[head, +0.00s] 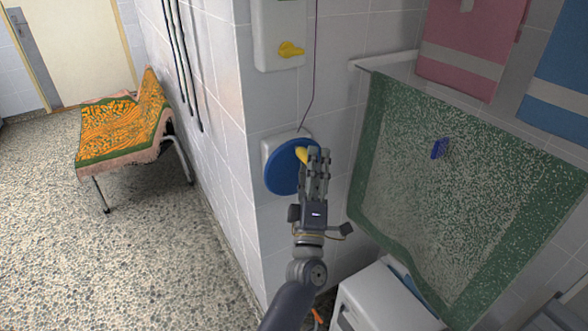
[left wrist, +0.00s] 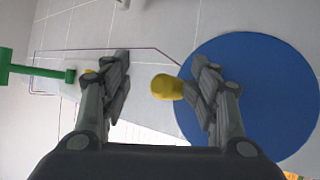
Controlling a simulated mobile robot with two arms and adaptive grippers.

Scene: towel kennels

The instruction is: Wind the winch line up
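The winch is a blue disc (head: 283,175) on a white wall mount (head: 268,147), with a yellow crank knob (head: 302,155). A thin dark line (head: 315,70) runs up the wall from the winch. My left gripper (head: 318,157) is in front of the disc's right side, beside the knob. In the left wrist view, its fingers (left wrist: 162,85) are spread, with the yellow knob (left wrist: 166,87) between them, closer to the right finger. A gap shows between the knob and the left finger. The blue disc (left wrist: 255,100) lies behind the right finger. My right gripper is not in view.
A white box with a yellow handle (head: 291,49) is on the wall above the winch. A green towel (head: 400,130) with a blue clip (head: 439,148) hangs at right. A white cabinet (head: 385,302) stands below. A towel-covered bench (head: 122,125) is at left. Open floor lies between.

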